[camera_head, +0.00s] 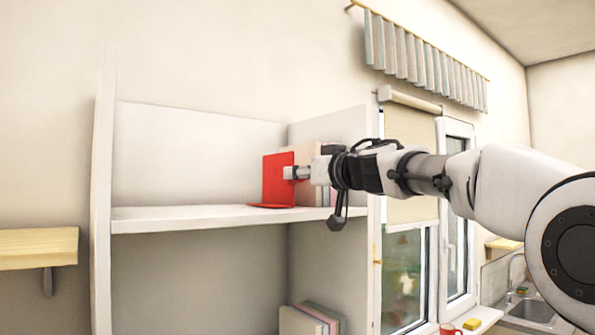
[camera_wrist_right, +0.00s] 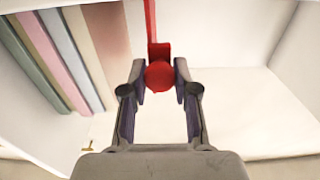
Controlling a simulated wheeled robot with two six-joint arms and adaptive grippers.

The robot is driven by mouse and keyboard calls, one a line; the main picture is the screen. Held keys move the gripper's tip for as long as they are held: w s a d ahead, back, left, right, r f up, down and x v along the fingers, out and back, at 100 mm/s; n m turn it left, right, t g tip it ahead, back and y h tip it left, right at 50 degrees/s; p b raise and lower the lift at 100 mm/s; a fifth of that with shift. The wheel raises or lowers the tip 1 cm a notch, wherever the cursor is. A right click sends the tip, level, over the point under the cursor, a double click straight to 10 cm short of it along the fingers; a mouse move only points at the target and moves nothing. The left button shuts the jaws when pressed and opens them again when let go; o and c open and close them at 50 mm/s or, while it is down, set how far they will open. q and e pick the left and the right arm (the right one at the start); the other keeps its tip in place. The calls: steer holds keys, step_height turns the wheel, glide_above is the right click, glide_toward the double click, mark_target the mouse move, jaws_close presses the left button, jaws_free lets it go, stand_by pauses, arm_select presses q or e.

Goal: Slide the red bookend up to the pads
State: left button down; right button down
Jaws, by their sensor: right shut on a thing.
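The red bookend (camera_head: 277,179) stands upright on the white shelf board, its foot flat on the board. In the right wrist view its thin plate (camera_wrist_right: 151,18) shows edge-on at the top, with a round red knob (camera_wrist_right: 160,76). My right gripper (camera_head: 291,173) is shut on this knob, also seen in the wrist view (camera_wrist_right: 160,82). The pads (camera_wrist_right: 70,55) stand in a row at the left of the wrist view: tan, grey, blue, pink and green. A strip of bare white shows between the tan pad and the bookend plate. My left gripper is out of view.
The shelf board (camera_head: 190,218) is bare to the left of the bookend. An upright side panel (camera_head: 102,190) bounds it at left. Several books (camera_head: 312,319) stand on a lower level. A window (camera_head: 410,270) is to the right.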

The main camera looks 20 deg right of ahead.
steer(key=shift+w+d+r+p, duration=0.2)
steer(key=shift+d+r+p, duration=0.15)
steer(key=shift+d+p, duration=0.15)
steer(key=shift+w+d+f, duration=0.2)
steer(key=shift+d+f, duration=0.2)
steer(key=shift+d, duration=0.15)
steer(key=c, duration=0.9)
jaws_free()
steer(key=shift+a, duration=0.15)
steer(key=shift+w+a, duration=0.1)
steer(key=shift+w, duration=0.15)
steer(key=shift+s+r, duration=0.1)
steer(key=shift+r, duration=0.3)
step_height(320, 180, up, 9)
steer(key=shift+f, duration=0.1)
steer(key=shift+o, duration=0.2)
steer(key=shift+a, duration=0.1)
